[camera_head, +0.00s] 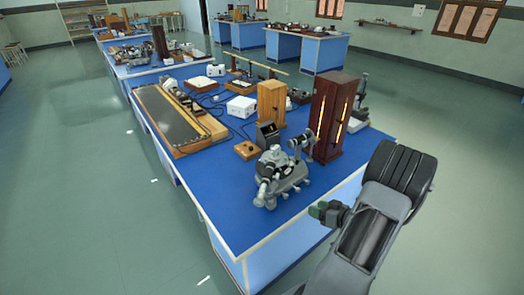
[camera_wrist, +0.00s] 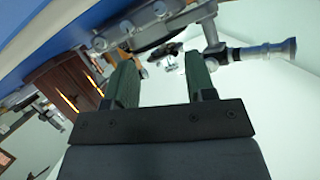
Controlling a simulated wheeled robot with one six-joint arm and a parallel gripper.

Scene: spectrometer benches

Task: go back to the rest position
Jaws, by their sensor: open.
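My gripper (camera_head: 328,212) is at the right front of the blue bench (camera_head: 226,225), beside its front edge, with its green fingers toward the bench. In the wrist view the two green fingers of my gripper (camera_wrist: 160,78) stand apart with nothing between them. The grey spectrometer (camera_head: 280,178) stands on the bench near its front corner, to the left of my gripper and apart from it in the head view. The spectrometer also shows in the wrist view (camera_wrist: 155,28), beyond the fingertips, with a telescope tube (camera_wrist: 255,51) at the right.
A dark wooden cabinet with lit slits (camera_head: 334,115) and a lighter wooden box (camera_head: 271,103) stand behind the spectrometer. A long dark-topped tray (camera_head: 165,115) lies at the bench's left. More benches (camera_head: 308,48) stand at the back. The green floor (camera_head: 75,215) at left is clear.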

